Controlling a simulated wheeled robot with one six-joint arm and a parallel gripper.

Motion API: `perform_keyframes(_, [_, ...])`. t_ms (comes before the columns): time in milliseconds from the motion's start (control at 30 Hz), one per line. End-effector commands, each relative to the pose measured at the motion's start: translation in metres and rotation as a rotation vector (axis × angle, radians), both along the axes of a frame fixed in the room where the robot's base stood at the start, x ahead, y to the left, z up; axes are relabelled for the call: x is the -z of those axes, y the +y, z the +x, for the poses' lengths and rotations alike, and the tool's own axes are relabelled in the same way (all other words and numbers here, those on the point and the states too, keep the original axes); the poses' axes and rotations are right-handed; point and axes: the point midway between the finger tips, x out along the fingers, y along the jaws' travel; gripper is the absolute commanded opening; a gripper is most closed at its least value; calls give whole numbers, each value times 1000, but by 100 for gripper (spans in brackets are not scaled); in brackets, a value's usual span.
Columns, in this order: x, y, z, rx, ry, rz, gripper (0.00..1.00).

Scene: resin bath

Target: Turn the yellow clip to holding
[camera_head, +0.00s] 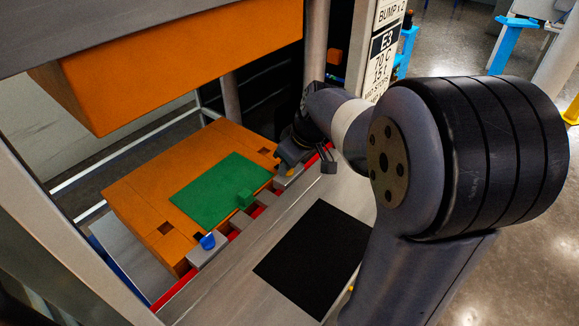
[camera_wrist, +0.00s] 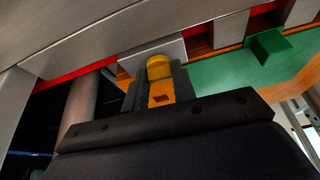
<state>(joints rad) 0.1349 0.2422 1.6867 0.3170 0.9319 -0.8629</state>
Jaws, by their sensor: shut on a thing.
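The yellow clip (camera_wrist: 160,67) sits at a grey block (camera_wrist: 150,52) on the edge of the orange mould (camera_head: 130,190). In the wrist view my gripper (camera_wrist: 159,80) has a dark finger on each side of the clip and is shut on it. In the head view my gripper (camera_head: 290,150) is at the mould's far right corner, and only a sliver of yellow shows beneath it. The fingers hide the clip's sides, so I cannot tell which way it is turned.
A green sheet (camera_head: 205,190) with a green block (camera_head: 245,198) lies on the mould. A blue clip (camera_head: 208,242) sits at the near corner. An orange upper block (camera_head: 190,60) hangs above. A black mat (camera_head: 315,245) lies on the grey ledge (camera_head: 225,285).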

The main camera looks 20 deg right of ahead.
Motion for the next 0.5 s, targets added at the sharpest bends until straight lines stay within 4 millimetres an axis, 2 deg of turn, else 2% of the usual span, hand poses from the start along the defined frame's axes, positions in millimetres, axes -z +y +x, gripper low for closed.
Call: perform_keyframes(500, [0,0,0,-71,0,-2,3])
